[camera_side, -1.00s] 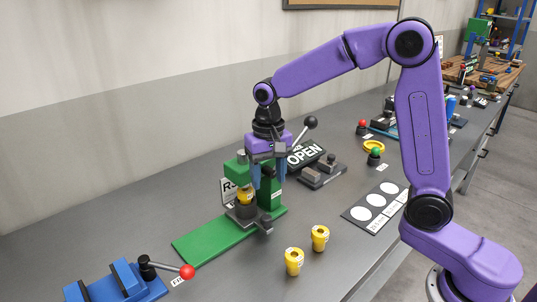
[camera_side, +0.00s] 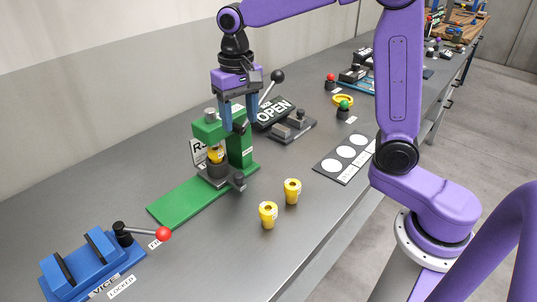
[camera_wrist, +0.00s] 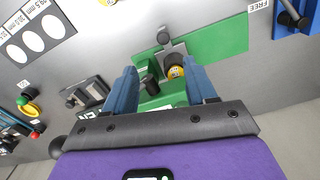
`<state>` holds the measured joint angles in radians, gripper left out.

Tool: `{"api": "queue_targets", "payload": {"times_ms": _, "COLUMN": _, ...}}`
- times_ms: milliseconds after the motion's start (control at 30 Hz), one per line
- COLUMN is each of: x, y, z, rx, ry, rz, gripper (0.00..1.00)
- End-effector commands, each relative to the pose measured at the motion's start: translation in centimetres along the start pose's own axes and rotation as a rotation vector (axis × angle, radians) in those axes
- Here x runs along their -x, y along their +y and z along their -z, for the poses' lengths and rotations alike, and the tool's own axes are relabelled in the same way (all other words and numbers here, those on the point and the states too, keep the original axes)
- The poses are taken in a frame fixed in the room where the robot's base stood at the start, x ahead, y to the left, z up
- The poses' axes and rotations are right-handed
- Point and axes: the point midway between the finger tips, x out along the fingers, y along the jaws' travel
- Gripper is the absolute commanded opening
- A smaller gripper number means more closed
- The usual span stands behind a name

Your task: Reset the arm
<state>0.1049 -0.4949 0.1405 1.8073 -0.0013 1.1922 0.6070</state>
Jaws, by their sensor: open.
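My gripper (camera_side: 240,122) hangs pointing down above the green press (camera_side: 240,150), its two blue fingers apart with nothing between them. In the wrist view my gripper (camera_wrist: 161,72) also shows its fingers spread. A yellow part (camera_side: 216,155) sits in the dark holder of the press, below and left of the fingertips. This yellow part (camera_wrist: 176,72) appears partly hidden by the right finger in the wrist view. The press has a lever with a black ball (camera_side: 277,76) standing up behind my gripper.
Two yellow parts (camera_side: 268,214) (camera_side: 292,190) stand on the grey bench right of the press. A blue vice (camera_side: 92,265) with a red-knobbed lever is at the front left. A plate with white circles (camera_side: 345,152), an OPEN sign (camera_side: 274,112) and a green-knobbed part (camera_side: 344,106) lie farther right.

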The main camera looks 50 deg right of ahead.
Motion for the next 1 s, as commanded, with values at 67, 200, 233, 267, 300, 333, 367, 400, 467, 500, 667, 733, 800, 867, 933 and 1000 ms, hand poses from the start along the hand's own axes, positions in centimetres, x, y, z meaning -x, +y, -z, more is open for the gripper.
{"api": "queue_targets", "payload": {"times_ms": 67, "x": -0.2, "y": 0.1, "z": -1.7, "rx": 0.084, "ry": 0.001, "rz": 0.001, "gripper": 0.56}}
{"api": "queue_targets", "payload": {"times_ms": 200, "x": -0.7, "y": 0.5, "z": -4.8, "rx": 0.249, "ry": 0.004, "rz": 0.004, "gripper": 0.56}}
{"api": "queue_targets", "payload": {"times_ms": 233, "x": -0.8, "y": 0.7, "z": -5.5, "rx": 0.284, "ry": 0.004, "rz": 0.004, "gripper": 0.56}}
{"api": "queue_targets", "payload": {"times_ms": 267, "x": -1.0, "y": 0.8, "z": -6.2, "rx": 0.319, "ry": 0.006, "rz": 0.005, "gripper": 0.56}}
{"api": "queue_targets", "payload": {"times_ms": 300, "x": -1.1, "y": 1.1, "z": -7.1, "rx": 0.365, "ry": 0.006, "rz": 0.006, "gripper": 0.56}}
{"api": "queue_targets", "payload": {"times_ms": 333, "x": -1.3, "y": 1.2, "z": -7.8, "rx": 0.402, "ry": 0.007, "rz": 0.006, "gripper": 0.56}}
{"api": "queue_targets", "payload": {"times_ms": 367, "x": -1.4, "y": 1.5, "z": -8.5, "rx": 0.435, "ry": 0.007, "rz": 0.007, "gripper": 0.56}}
{"api": "queue_targets", "payload": {"times_ms": 400, "x": -1.6, "y": 1.8, "z": -9.4, "rx": 0.483, "ry": 0.009, "rz": 0.008, "gripper": 0.56}}
{"api": "queue_targets", "payload": {"times_ms": 467, "x": -1.9, "y": 2.3, "z": -10.8, "rx": 0.553, "ry": 0.009, "rz": 0.008, "gripper": 0.56}}
{"api": "queue_targets", "payload": {"times_ms": 500, "x": -2.1, "y": 2.7, "z": -11.8, "rx": 0.599, "ry": 0.011, "rz": 0.01, "gripper": 0.56}}
{"api": "queue_targets", "payload": {"times_ms": 667, "x": -3.0, "y": 4.5, "z": -15.5, "rx": 0.785, "ry": 0.014, "rz": 0.013, "gripper": 0.56}}
{"api": "queue_targets", "payload": {"times_ms": 733, "x": -3.4, "y": 5.5, "z": -17.1, "rx": 0.868, "ry": 0.015, "rz": 0.014, "gripper": 0.56}}
{"api": "queue_targets", "payload": {"times_ms": 800, "x": -3.8, "y": 6.4, "z": -18.7, "rx": 0.949, "ry": 0.017, "rz": 0.016, "gripper": 0.56}}
{"api": "queue_targets", "payload": {"times_ms": 867, "x": -4.2, "y": 7.3, "z": -20.0, "rx": 1.018, "ry": 0.017, "rz": 0.017, "gripper": 0.56}}
{"api": "queue_targets", "payload": {"times_ms": 933, "x": -4.7, "y": 8.4, "z": -21.5, "rx": 1.095, "ry": 0.019, "rz": 0.018, "gripper": 0.56}}
{"api": "queue_targets", "payload": {"times_ms": 1000, "x": -5.1, "y": 9.3, "z": -22.8, "rx": 1.163, "ry": 0.02, "rz": 0.019, "gripper": 0.56}}
